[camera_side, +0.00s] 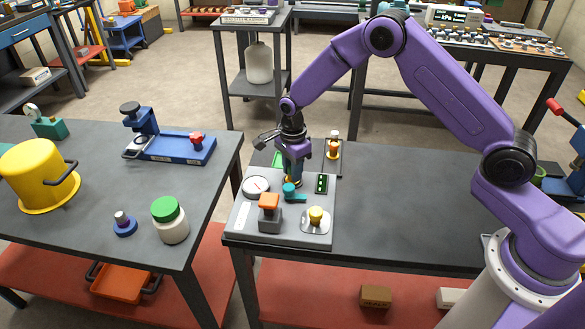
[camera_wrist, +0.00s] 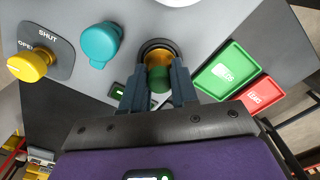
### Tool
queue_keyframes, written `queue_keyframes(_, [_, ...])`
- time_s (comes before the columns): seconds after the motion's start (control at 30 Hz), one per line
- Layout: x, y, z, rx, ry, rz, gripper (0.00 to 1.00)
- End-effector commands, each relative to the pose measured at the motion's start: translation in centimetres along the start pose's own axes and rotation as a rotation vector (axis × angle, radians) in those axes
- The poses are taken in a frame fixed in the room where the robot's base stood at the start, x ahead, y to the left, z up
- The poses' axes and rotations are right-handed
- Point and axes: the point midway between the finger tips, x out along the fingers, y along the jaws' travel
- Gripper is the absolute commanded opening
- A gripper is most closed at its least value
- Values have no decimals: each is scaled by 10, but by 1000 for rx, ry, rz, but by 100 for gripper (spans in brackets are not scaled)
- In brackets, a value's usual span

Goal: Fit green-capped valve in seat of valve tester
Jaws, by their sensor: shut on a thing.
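The green-capped valve (camera_wrist: 159,84) has a brass body and a green cap, and my gripper (camera_wrist: 158,92) is shut on it, one finger on each side. In the wrist view the brass end overlaps the dark round ring of the seat (camera_wrist: 146,46) in the grey panel; I cannot tell how deep it sits. In the side view my gripper (camera_side: 293,178) points down at the back of the grey valve tester (camera_side: 239,221), and the fingers and teal lever mostly hide the valve there.
Close to the seat are a teal lever (camera_wrist: 100,43), a yellow OPEN/SHUT knob (camera_wrist: 28,65), a green tray (camera_wrist: 226,71) and a red tray (camera_wrist: 262,95). A gauge (camera_side: 256,187) and an orange-topped block (camera_side: 269,212) stand on the tester.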

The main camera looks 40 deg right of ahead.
Motion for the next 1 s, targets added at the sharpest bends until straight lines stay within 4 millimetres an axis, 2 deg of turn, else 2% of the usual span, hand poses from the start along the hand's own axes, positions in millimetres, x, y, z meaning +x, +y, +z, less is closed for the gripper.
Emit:
queue_keyframes(0.43, [1, 0, 0, 0, 0, -1, 0])
queue_keyframes(0.47, [1, 0, 0, 0, 0, -1, 32])
queue_keyframes(0.53, [1, 0, 0, 0, 0, -1, 54])
queue_keyframes(0.57, [1, 0, 0, 0, 0, -1, 58])
queue_keyframes(0.87, [0, 0, 0, 0, 0, 0, 58])
queue_keyframes(1.0, [-6, 0, 0, 0, -1, -2, 58])
